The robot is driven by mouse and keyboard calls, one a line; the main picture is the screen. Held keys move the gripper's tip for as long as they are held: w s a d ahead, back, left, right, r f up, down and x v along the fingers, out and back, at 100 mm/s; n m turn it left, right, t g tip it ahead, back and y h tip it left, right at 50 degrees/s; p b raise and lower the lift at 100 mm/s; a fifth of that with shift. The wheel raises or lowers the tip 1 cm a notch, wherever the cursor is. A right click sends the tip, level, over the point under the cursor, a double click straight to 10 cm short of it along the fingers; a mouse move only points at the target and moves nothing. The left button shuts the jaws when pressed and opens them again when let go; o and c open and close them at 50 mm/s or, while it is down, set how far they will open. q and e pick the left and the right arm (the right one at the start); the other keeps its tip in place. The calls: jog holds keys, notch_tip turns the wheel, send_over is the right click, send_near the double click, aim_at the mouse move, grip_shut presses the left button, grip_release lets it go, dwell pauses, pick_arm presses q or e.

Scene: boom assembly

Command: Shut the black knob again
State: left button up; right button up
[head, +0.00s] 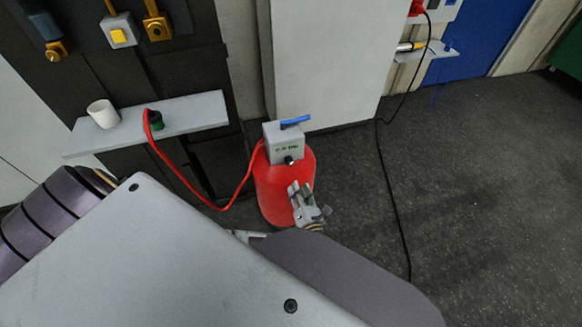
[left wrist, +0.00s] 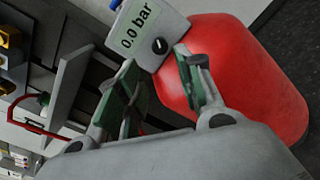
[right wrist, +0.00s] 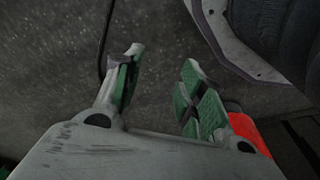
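The black knob (head: 289,160) is on the front of the grey gauge box (head: 271,146) on top of the red tank (head: 270,190). In the left wrist view the knob (left wrist: 159,46) carries a light mark, beside a display (left wrist: 137,27) reading 0.0 bar. My left gripper (head: 300,189) is in front of the tank, just below the knob. In its wrist view its fingers (left wrist: 157,82) are apart and empty, with the knob beyond them, not touched. My right gripper (right wrist: 163,75) is open and empty over the floor, with part of the red tank (right wrist: 247,130) at the right.
A blue handle (head: 295,121) tops the gauge box. A red hose (head: 192,184) runs from the box to a green and black fitting (head: 154,120) on a shelf (head: 190,112) with a white cup (head: 103,114). A black cable (head: 388,170) crosses the otherwise clear floor at right.

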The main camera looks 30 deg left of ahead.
aim_at(290, 164)
pick_arm(q)
jog(key=b+x, duration=0.2)
jog(key=x, duration=0.8)
jog(key=shift+w+a, duration=0.65)
jog(key=shift+w, duration=0.05)
pick_arm(e)
notch_tip(290, 164, up, 6)
jog(key=a, duration=0.1)
jog(key=shift+a+r, duration=0.2)
jog(key=shift+r, duration=0.05)
jog(key=shift+w, duration=0.1)
pick_arm(q)
jog(key=shift+c, duration=0.2)
jog(key=c, duration=0.7)
